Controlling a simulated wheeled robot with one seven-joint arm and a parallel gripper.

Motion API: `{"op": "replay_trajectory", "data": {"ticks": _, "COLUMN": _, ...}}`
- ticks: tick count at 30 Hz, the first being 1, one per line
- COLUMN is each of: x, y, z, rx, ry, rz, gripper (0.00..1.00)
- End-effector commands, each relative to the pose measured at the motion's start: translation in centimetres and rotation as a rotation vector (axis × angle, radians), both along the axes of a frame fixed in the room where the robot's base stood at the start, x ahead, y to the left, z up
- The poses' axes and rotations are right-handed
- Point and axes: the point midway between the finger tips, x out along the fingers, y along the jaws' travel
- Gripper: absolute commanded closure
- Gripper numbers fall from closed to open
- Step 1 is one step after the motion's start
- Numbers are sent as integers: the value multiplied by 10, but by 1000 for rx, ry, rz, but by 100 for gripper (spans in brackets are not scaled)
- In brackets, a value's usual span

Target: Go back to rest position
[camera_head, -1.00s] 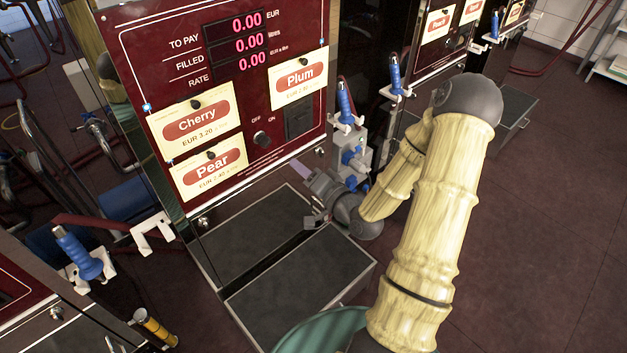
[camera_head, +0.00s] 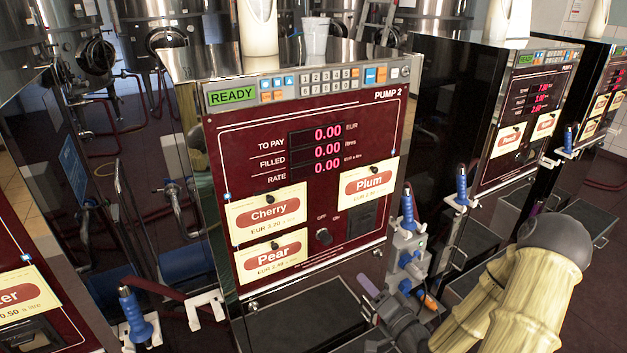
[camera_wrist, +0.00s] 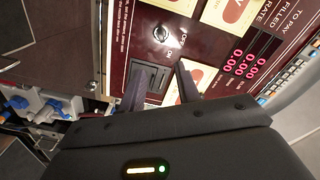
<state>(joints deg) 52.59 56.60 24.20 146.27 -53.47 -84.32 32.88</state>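My gripper (camera_head: 370,288) is in front of the lower right of the pump marked PUMP 2 (camera_head: 230,150) in the head view, with my arm bent at the lower right. In the wrist view its two dark fingers (camera_wrist: 158,78) stand apart with nothing held between them. Behind them are the pump's dark slot (camera_wrist: 148,78) and its OFF/ON knob (camera_wrist: 161,34). The pump's display (camera_head: 316,150) reads READY and zeros.
Blue-handled nozzles (camera_head: 407,207) hang right of the pump, close to my gripper. Another blue handle (camera_head: 136,312) stands at the lower left. More pumps (camera_head: 520,110) stand to the right. A dark tray (camera_head: 300,318) lies below the panel. Steel tanks (camera_head: 190,25) stand behind.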

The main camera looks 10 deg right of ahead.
Motion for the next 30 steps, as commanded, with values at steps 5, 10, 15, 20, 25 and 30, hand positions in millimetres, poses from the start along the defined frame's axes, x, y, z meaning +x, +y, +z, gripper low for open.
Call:
{"op": "replay_trajectory", "data": {"ticks": 5, "x": 4, "y": 12, "z": -1, "rx": -127, "ry": 77, "rz": 45, "gripper": 67}}
{"op": "replay_trajectory", "data": {"ticks": 10, "x": 5, "y": 24, "z": -6, "rx": -403, "ry": 250, "rz": 123, "gripper": 67}}
{"op": "replay_trajectory", "data": {"ticks": 15, "x": -4, "y": 25, "z": 1, "rx": -672, "ry": 429, "rz": 180, "gripper": 67}}
{"op": "replay_trajectory", "data": {"ticks": 20, "x": -19, "y": 24, "z": 23, "rx": -872, "ry": 581, "rz": 216, "gripper": 67}}
{"op": "replay_trajectory", "data": {"ticks": 25, "x": -44, "y": 26, "z": 59, "rx": -1014, "ry": 730, "rz": 250, "gripper": 67}}
{"op": "replay_trajectory", "data": {"ticks": 30, "x": -77, "y": 38, "z": 101, "rx": -1081, "ry": 863, "rz": 299, "gripper": 67}}
